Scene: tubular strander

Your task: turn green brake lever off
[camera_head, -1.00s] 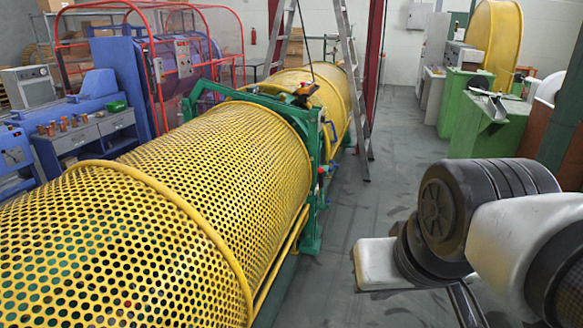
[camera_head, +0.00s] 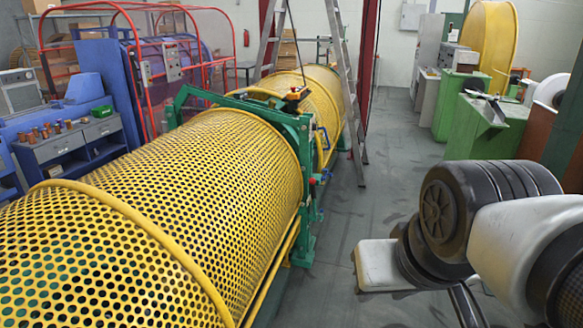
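The strander's long perforated yellow guard (camera_head: 190,190) fills the left and middle of the head view. A green frame (camera_head: 307,200) stands around its far end, with a second yellow section (camera_head: 318,92) behind it. I cannot make out for certain which part is the green brake lever. My arm shows at lower right, apart from the machine. My gripper's fingertips do not show.
A stepladder (camera_head: 347,85) stands beside the far yellow section. Grey floor (camera_head: 370,205) is open between the strander and the green machine (camera_head: 485,130) at right. A blue bench (camera_head: 68,145) and a red tubular guard (camera_head: 130,70) are at left.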

